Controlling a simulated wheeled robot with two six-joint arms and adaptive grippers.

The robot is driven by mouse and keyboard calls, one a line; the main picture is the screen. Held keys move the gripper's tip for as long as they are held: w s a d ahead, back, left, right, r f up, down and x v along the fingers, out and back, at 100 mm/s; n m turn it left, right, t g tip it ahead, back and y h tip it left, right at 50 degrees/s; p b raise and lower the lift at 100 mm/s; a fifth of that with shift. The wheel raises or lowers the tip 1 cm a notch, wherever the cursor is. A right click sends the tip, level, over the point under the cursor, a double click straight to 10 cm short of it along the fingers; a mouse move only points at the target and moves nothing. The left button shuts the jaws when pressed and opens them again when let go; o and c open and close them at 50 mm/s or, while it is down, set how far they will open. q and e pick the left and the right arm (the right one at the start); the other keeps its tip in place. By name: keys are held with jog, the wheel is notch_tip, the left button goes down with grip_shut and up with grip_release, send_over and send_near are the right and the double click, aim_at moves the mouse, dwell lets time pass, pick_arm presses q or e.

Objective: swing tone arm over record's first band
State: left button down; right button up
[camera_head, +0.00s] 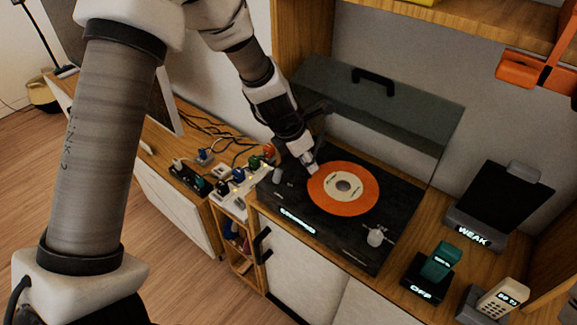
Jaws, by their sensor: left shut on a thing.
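The turntable (335,228) is a black deck on the wooden cabinet, with its dark lid raised behind it. An orange record (350,203) with a cream label lies on it. My left gripper (308,163) reaches down from above at the record's upper left edge. It is shut on a small pale piece, which looks like the end of the tone arm (312,170). The gripper hides most of it, and I cannot tell its height above the record. A grey cylinder (279,174) stands at the deck's left corner. My right gripper is not in view.
A pale knob-like part (376,236) stands at the deck's front right. A "WEAK" stand (474,236), a green device on an "OFF" base (421,288) and a beige handset (502,297) stand to the right. Plugs and cables (222,172) crowd the left. An orange bracket (535,72) hangs upper right.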

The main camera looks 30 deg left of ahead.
pick_arm(q)
jog(key=c, duration=1)
grip_release()
jog(key=shift+w, duration=0.1)
jog(key=v, duration=1.1)
jog(key=shift+a+r, duration=0.1)
jog(key=shift+r, duration=0.3)
